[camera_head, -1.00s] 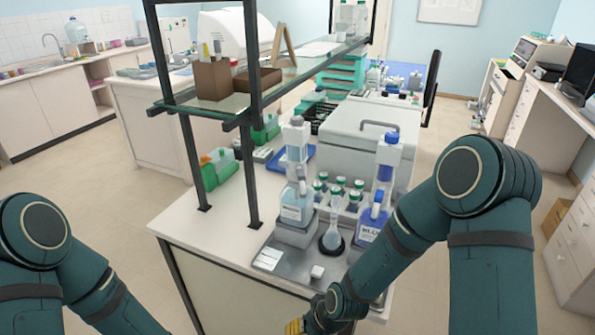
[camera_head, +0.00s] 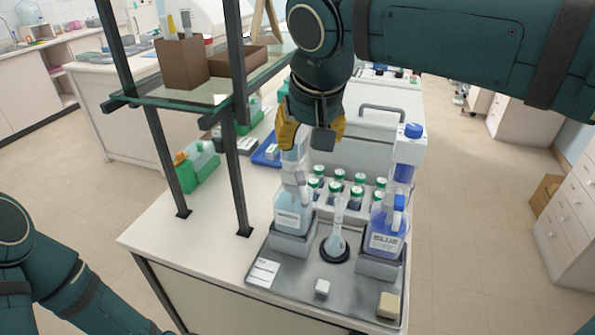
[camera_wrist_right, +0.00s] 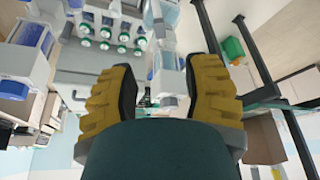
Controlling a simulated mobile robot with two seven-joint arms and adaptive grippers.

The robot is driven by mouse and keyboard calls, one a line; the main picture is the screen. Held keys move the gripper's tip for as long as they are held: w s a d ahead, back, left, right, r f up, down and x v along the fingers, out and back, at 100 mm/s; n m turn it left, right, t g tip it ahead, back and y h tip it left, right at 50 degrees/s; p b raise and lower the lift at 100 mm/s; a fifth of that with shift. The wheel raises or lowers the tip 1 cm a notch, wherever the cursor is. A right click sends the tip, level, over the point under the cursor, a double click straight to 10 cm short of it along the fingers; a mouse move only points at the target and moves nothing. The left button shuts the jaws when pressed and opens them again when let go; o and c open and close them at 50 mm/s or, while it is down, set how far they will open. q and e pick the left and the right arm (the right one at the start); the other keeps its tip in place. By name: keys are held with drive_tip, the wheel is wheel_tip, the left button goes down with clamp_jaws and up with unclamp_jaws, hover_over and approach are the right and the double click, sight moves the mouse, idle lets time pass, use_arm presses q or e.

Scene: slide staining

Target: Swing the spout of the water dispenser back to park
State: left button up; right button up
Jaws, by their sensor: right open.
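The water dispenser (camera_head: 293,214), a clear bottle with a white label, stands on a grey block at the left of the metal tray. Its upper part is partly hidden by my right gripper (camera_head: 311,135), which points down over it with yellow fingers apart. In the right wrist view the open fingers (camera_wrist_right: 165,95) stand on either side of the pale dispenser column (camera_wrist_right: 170,72); I cannot tell whether they touch it. The spout is hard to make out; a pale piece (camera_head: 300,178) shows below the fingers. My left arm is at the lower left, its gripper out of frame.
A blue-liquid dispenser (camera_head: 389,225) stands at the tray's right. A small flask (camera_head: 337,238) sits in a dark ring between the dispensers. Several green-capped vials (camera_head: 337,175) stand behind. A shelf post (camera_head: 240,180) rises close on the left.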

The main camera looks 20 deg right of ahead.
sight(301, 176)
drive_tip(key=b+x, duration=0.2)
drive_tip(key=x, duration=1.1)
drive_tip(key=shift+f, duration=0.1)
drive_tip(key=shift+c, duration=0.4)
clamp_jaws()
